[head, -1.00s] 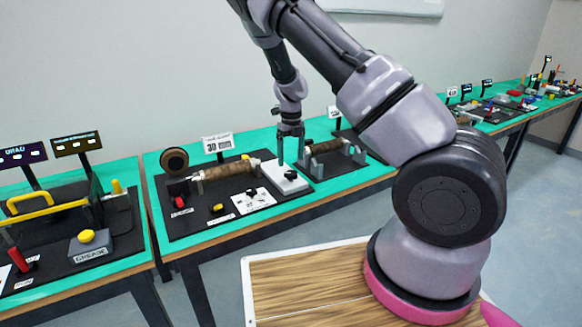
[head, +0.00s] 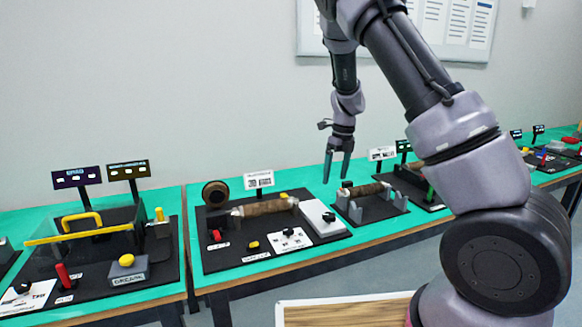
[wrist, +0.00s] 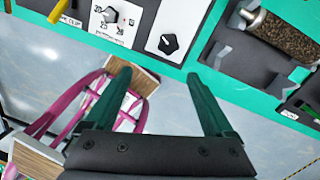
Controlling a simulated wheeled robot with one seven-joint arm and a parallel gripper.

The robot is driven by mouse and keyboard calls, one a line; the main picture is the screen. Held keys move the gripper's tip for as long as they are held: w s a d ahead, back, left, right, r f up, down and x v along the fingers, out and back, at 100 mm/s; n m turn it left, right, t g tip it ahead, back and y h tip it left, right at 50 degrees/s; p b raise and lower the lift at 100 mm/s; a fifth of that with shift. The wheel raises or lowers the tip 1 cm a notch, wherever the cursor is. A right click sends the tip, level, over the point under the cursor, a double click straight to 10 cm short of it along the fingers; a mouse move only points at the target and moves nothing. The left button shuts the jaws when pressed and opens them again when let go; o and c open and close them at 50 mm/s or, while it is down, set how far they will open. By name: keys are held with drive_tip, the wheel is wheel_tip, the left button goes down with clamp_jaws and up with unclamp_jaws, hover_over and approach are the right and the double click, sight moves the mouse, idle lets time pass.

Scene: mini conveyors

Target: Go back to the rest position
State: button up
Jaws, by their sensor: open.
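My gripper (head: 338,167) is open and empty. In the head view it hangs, fingers down, above the teal bench, around the gap between the roller station and the cradle station to its right. In the wrist view its two dark green fingers (wrist: 157,105) are spread wide with nothing between them. My arm rises from the lower right of the head view and bends down to the gripper. No rest position is marked in view.
The roller station (head: 270,207) has a brown roller and a white block with a black knob. A second roller rests on the cradle station (head: 370,190). A station with a yellow handle (head: 95,218) stands at left. The air around my gripper looks clear.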

drive_tip(key=s+d+r+n+t+y, duration=0.1)
drive_tip(key=s+d+r+n+y, duration=0.1)
drive_tip(key=s+r+n, duration=0.65)
drive_tip(key=s+d+r+n+t+y, duration=0.15)
drive_tip(key=s+r+n, duration=0.3)
drive_tip(key=r, duration=0.75)
drive_tip(key=s+r+n+t+h, duration=0.1)
drive_tip(key=s+r+n+t, duration=0.1)
drive_tip(key=s+n, duration=0.4)
drive_tip(key=s+d+r+n+t+h, duration=0.1)
drive_tip(key=s+r+n, duration=0.3)
drive_tip(key=s, duration=0.5)
drive_tip(key=shift+s+d+r+n+t+h, duration=0.2)
drive_tip(key=shift+d+r+n+t+h, duration=0.15)
drive_tip(key=shift+n+t, duration=0.55)
